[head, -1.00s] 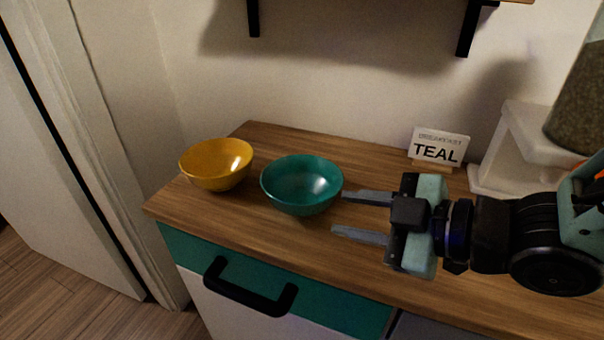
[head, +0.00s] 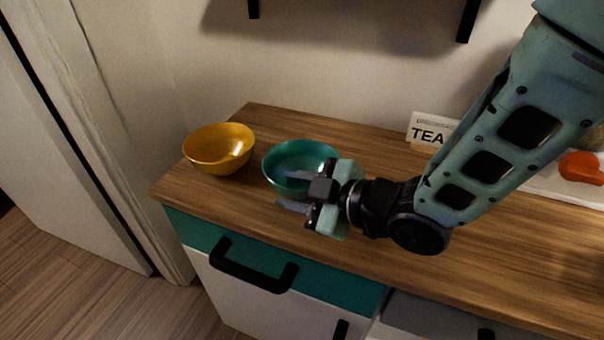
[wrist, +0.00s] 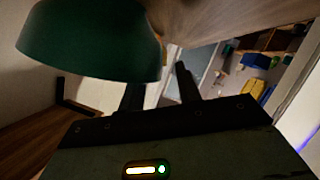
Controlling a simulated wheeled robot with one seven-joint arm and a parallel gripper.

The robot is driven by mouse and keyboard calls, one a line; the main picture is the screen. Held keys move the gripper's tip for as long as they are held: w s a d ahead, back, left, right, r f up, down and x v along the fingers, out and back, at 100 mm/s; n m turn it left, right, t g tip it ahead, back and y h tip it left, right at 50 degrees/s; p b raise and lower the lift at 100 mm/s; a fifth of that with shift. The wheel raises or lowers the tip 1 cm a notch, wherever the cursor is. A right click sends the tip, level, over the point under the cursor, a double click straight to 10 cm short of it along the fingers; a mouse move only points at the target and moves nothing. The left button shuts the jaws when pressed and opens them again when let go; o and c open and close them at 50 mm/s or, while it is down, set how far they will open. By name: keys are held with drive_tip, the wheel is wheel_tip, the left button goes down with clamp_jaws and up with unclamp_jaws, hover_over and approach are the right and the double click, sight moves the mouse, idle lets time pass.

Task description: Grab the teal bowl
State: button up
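The teal bowl (head: 295,158) sits upright on the wooden counter, right of the yellow bowl. My gripper (head: 282,189) is at the bowl's front right, its fingers pointing left and overlapping the bowl in the head view. The fingers are apart with nothing seen between them. In the wrist view, the teal bowl (wrist: 88,42) fills the upper left, close beside the fingers and covering part of the left one. My gripper (wrist: 158,80) shows a clear gap there. I cannot tell whether a finger touches the bowl. My gripper hides the bowl's right front part.
A yellow bowl (head: 219,149) stands close at the left on the counter (head: 370,160). A sign (head: 429,130) reading "TEA", partly hidden by my arm, stands at the back. A black drawer handle (head: 252,272) juts out below the counter's front edge. A red object (head: 581,168) lies at right.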

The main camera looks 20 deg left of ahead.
drive_tip(key=shift+x, duration=0.8)
clamp_jaws()
drive_tip(key=shift+r, duration=0.15)
